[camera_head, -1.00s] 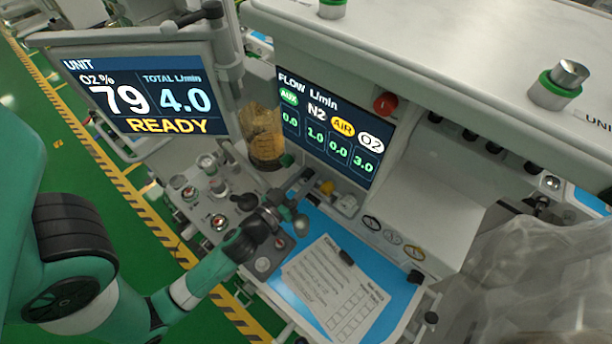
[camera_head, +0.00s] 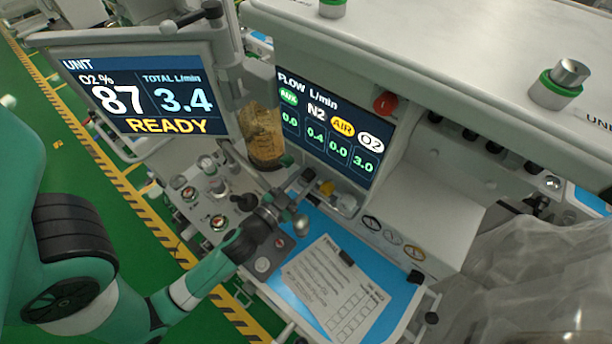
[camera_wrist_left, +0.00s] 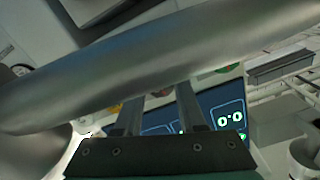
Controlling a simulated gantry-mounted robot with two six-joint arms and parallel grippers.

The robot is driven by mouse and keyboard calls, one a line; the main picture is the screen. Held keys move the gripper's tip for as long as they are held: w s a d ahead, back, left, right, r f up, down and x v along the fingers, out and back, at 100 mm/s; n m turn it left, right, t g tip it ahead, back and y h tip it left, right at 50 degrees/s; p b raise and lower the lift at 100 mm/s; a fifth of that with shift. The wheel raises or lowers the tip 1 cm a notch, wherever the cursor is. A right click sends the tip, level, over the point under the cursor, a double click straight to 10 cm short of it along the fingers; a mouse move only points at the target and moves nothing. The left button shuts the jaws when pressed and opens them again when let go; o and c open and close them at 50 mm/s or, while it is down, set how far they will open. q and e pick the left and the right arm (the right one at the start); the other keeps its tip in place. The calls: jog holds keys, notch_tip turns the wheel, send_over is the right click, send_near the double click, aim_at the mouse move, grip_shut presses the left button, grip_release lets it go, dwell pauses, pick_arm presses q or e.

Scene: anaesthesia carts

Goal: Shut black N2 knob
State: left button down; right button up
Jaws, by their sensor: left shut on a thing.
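My left gripper (camera_head: 290,202) is at the cart's front below the flow screen (camera_head: 330,130). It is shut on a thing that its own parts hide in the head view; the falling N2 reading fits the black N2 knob. In the left wrist view its two fingers (camera_wrist_left: 160,112) run up behind a wide silver bar, which hides their tips and what is between them. The flow screen reads AUX 0.0, N2 0.4, AIR 0.0, O2 3.0. My right gripper is not in view.
A monitor (camera_head: 140,90) reads O2 87%, total 3.4, READY. An amber canister (camera_head: 264,135) stands close behind the gripper. A paper form (camera_head: 335,290) lies on the blue worktop (camera_head: 385,312). Gauges and knobs (camera_head: 218,222) are at the left.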

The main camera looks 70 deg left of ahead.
pick_arm(q)
jog(key=shift+r+m, duration=0.1)
jog(key=shift+m, duration=0.5)
jog(key=c, duration=0.5)
grip_release()
